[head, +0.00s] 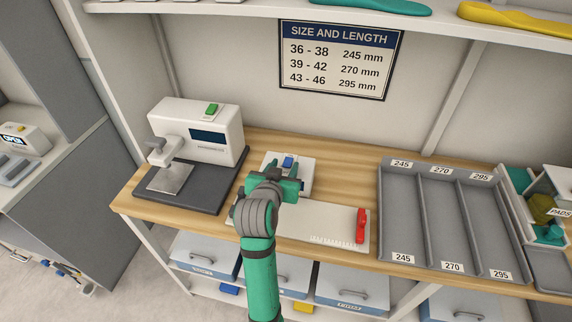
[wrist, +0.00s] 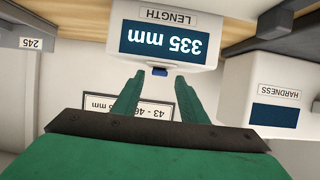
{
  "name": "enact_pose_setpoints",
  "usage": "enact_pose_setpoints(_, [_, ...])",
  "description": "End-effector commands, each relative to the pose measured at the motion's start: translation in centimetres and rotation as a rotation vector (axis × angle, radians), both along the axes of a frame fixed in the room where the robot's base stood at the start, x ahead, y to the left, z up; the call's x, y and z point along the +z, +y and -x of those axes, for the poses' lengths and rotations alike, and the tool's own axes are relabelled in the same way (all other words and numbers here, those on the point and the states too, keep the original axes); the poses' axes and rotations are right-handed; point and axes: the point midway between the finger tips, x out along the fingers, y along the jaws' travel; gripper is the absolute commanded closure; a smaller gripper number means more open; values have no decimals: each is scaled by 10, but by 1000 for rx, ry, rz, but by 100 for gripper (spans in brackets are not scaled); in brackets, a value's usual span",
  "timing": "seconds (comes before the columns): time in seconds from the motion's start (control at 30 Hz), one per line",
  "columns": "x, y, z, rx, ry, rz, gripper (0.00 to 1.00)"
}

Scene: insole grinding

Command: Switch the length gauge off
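The length gauge is a white box with a long white measuring bed (head: 310,222) and a red slider (head: 360,226). Its lit display (wrist: 163,42) reads 335 mm, upside down in the wrist view. A blue switch (head: 289,162) sits on top of the box; it also shows in the wrist view (wrist: 160,71). My gripper (wrist: 158,80) is open and empty, its two green fingers apart and pointing toward the blue switch. In the head view my gripper (head: 286,183) covers part of the box and display. Contact with the switch cannot be made out.
The hardness tester (head: 195,130), with a green switch (head: 212,109), stands left on the wooden bench (head: 150,200). A grey tray (head: 428,215) with 245, 270 and 295 compartments lies right. A size sign (head: 340,60) hangs behind, below a shelf holding insoles (head: 372,6).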

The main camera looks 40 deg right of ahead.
Motion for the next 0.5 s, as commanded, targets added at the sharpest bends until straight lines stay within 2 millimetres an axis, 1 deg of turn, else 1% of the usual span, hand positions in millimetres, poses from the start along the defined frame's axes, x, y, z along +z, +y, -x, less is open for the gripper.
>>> enact_pose_setpoints(0.1, [-5,-9,-7,-1,0,0,61])
enact_pose_setpoints(0.2, [-7,-14,-9,-4,0,0,61])
enact_pose_setpoints(0.5, [-7,-18,-9,-7,0,1,61])
